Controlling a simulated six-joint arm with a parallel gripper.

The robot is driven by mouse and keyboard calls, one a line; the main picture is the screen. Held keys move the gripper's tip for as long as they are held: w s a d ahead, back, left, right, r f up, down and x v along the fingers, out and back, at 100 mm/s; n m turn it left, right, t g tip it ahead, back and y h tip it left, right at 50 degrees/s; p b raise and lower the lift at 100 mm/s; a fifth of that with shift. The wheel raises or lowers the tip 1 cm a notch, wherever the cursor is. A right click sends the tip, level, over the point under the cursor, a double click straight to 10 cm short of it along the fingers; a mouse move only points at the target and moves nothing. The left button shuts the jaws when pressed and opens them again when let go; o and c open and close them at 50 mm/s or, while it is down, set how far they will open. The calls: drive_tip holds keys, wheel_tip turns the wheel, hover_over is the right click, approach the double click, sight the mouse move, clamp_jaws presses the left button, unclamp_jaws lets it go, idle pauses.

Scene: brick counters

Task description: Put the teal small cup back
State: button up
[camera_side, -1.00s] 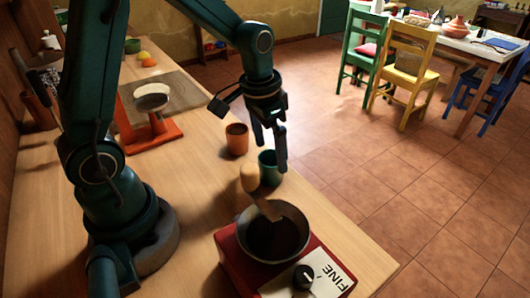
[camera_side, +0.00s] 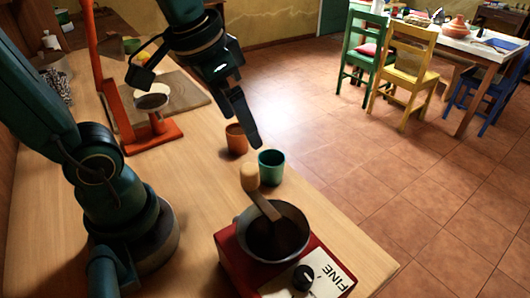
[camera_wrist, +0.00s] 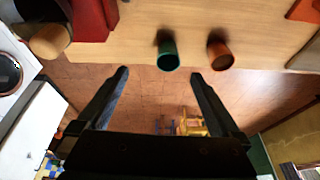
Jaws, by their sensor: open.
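The teal small cup (camera_side: 271,168) stands upright on the wooden counter near its edge, just behind the grinder. It also shows in the wrist view (camera_wrist: 168,61), beyond my fingertips and between their lines. My gripper (camera_side: 243,122) is open and empty, raised above and behind the cup, apart from it. In the wrist view my gripper (camera_wrist: 158,76) shows two spread dark fingers with nothing between them. An orange cup (camera_side: 236,139) stands upright beside the teal one, partly behind my fingers; it also shows in the wrist view (camera_wrist: 219,55).
A red grinder (camera_side: 233,262) with a metal bowl and wooden-knobbed crank (camera_side: 249,177) stands close in front of the teal cup. An orange stand (camera_side: 158,138) holding a dripper is at the back left. The counter's right edge drops to the tiled floor (camera_side: 400,190).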

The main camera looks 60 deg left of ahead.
drive_tip(key=shift+t, duration=0.9)
drive_tip(key=s, duration=0.1)
drive_tip(key=s+f, duration=0.1)
drive_tip(key=s, duration=0.1)
drive_tip(key=s+d, duration=0.1)
drive_tip(key=shift+s+d+f, duration=0.1)
drive_tip(key=shift+s+f, duration=0.1)
drive_tip(key=shift+s, duration=0.1)
